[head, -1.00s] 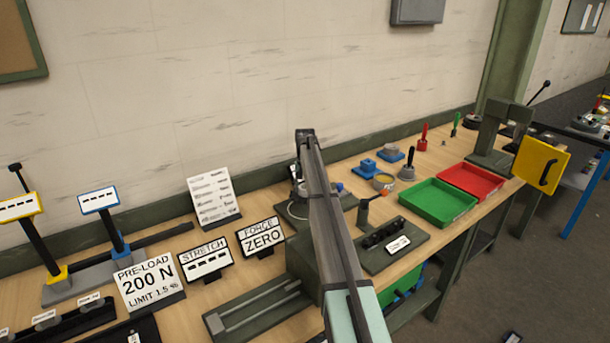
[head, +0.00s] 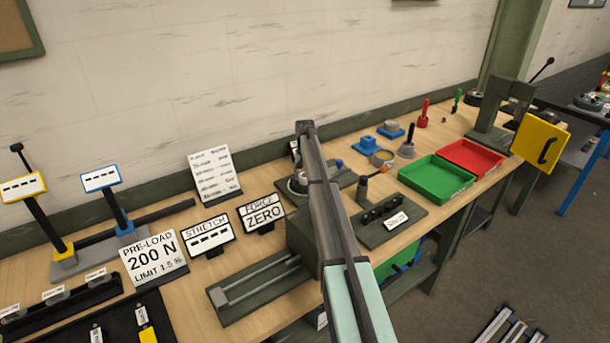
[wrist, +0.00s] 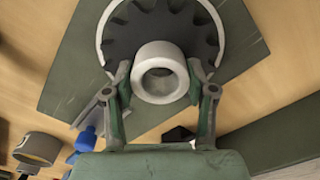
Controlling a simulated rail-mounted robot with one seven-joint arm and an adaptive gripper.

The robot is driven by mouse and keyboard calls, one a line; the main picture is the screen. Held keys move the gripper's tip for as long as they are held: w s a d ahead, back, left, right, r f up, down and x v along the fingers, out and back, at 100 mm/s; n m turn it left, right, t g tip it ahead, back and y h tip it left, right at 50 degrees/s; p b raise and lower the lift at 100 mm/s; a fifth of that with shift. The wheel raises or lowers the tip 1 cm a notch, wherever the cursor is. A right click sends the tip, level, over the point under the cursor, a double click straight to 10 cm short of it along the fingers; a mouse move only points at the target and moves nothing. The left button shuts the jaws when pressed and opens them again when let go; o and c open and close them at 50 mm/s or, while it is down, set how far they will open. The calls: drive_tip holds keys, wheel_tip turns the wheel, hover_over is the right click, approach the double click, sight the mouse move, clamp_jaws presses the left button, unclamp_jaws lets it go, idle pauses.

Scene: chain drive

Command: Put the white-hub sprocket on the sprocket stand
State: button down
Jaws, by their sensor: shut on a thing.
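In the wrist view, the white-hub sprocket (wrist: 127,37) is a dark toothed disc with a thick white hub (wrist: 160,72). My gripper (wrist: 159,78) is shut on the hub, with one finger on each side. A pale ring-shaped rim curves around the disc, over a dark green plate (wrist: 75,75) that looks like the base of the sprocket stand. I cannot tell whether the sprocket touches the stand. In the head view, the green plate (head: 343,179) lies behind my arm, which hides most of my gripper and the sprocket.
A block with a black-knobbed plate (head: 385,228) stands right of my arm. Green (head: 437,180) and red (head: 472,158) trays lie farther right. Signs, including PRE-LOAD (head: 152,257), stand left. A grey ring (wrist: 37,149) and blue part (wrist: 86,140) lie near the plate.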

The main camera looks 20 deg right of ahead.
drive_tip(key=shift+c, duration=1.8)
unclamp_jaws()
wheel_tip(320, 180, up, 12)
drive_tip(key=b, duration=0.3)
drive_tip(key=shift+r, duration=0.1)
